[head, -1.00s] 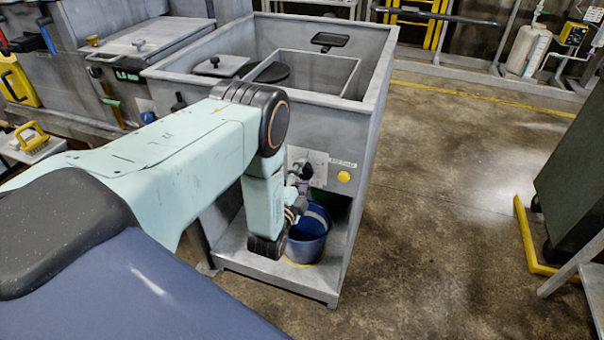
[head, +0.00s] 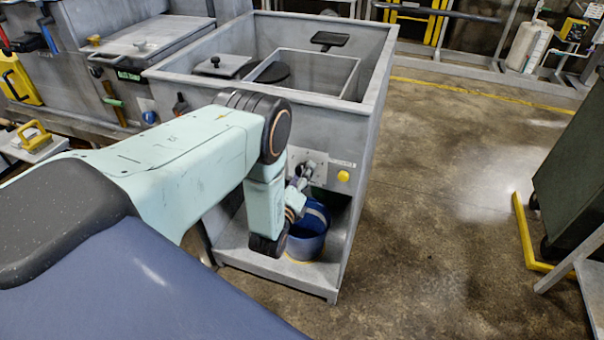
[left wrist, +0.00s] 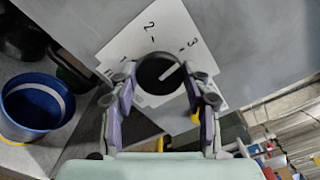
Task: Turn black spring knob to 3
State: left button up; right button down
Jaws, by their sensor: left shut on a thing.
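The black spring knob (left wrist: 157,73) sits on a white dial plate (left wrist: 128,48) marked 1, 2 and 3. Its white pointer line slants to the upper right, roughly toward the 3 mark, perhaps slightly below it. My left gripper (left wrist: 161,82) has a finger on each side of the knob and is shut on it. In the head view my left gripper (head: 298,186) reaches the front panel of the grey machine (head: 325,130), and the knob itself is mostly hidden there. My right gripper is not in view.
A yellow button (head: 343,176) is right of the dial plate. A blue bucket (head: 312,228) stands on the machine's lower shelf, just below my gripper; it also shows in the left wrist view (left wrist: 30,108). Open floor (head: 450,200) lies to the right.

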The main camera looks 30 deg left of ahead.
pick_arm(q)
jog(key=shift+f+m, duration=0.1)
jog(key=shift+m, duration=0.9)
jog(key=o, duration=1.1)
jog(key=shift+o, duration=0.2)
jog(key=shift+s, duration=0.1)
jog(key=v, duration=1.2)
